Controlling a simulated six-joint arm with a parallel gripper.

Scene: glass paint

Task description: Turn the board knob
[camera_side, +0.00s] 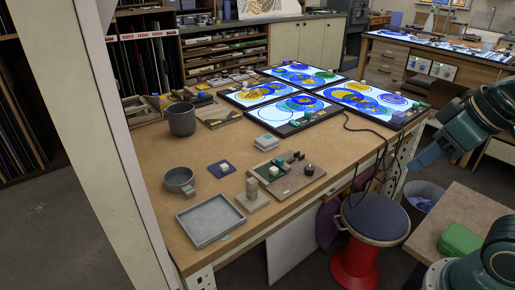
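A small brown-grey board (291,184) lies flat on the wooden workbench (150,160), right of centre near the front edge. A dark round knob (309,170) stands on its right part. Other small dark parts sit along its back edge, and a green area with a pale block is at its left. My gripper (419,163) is at the right of the picture, well apart from the board and to the right of the bench. Its fingers are too small and dark to tell whether they are open or shut.
Several lit glass panels (300,73) cover the bench's back right, with dark cables over the edge. A grey tray (211,218), a grey bowl (179,179) and a dark pot (181,119) stand left. A stool (374,217) is below the front edge.

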